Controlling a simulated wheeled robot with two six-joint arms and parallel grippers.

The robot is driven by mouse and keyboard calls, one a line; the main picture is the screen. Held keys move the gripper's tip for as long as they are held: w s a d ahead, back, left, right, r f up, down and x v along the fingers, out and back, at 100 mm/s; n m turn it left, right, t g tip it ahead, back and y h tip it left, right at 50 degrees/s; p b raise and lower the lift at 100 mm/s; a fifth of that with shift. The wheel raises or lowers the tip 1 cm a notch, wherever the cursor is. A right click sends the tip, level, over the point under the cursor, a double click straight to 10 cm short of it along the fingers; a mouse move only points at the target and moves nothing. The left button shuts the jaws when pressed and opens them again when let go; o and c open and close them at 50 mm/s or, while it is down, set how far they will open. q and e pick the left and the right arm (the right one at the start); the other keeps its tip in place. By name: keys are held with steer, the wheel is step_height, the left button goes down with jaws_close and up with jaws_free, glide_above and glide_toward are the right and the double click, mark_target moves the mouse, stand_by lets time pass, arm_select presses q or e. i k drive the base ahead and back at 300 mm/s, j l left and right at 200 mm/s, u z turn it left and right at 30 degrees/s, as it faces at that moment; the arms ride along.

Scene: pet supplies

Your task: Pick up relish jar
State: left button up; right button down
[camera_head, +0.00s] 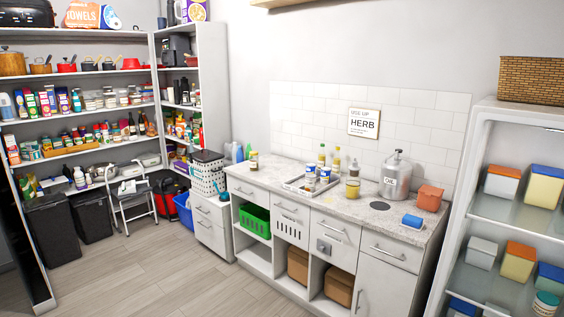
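A squat jar with yellowish contents (353,190) stands on the counter, right of a tray and left of the silver canister. Another small jar (254,161) with a pale label stands at the counter's left end. Labels are too small to read, so I cannot tell which one is the relish jar. Neither of my grippers is in view.
The marble-look counter (270,175) bears a tray (290,185) with bottles and jars, a silver canister (396,178), an orange-lidded container (429,197) and a blue cylinder (412,221) on its side. Open floor (155,265) lies in front. Stocked shelves stand left and right.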

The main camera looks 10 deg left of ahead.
mark_target(254, 157)
steer(key=i+j+z, duration=0.6)
steer(key=j, duration=0.4)
steer(key=i+j, duration=0.2)
steer(key=j, duration=0.2)
steer(key=i+j, duration=0.2)
steer(key=j, duration=0.15)
steer(key=i+j+z, duration=0.1)
steer(key=j, duration=0.3)
steer(key=i+j, duration=0.3)
steer(key=i+j+z, duration=0.1)
steer(key=j, duration=0.35)
steer(key=i+j, duration=0.3)
steer(key=j, duration=0.15)
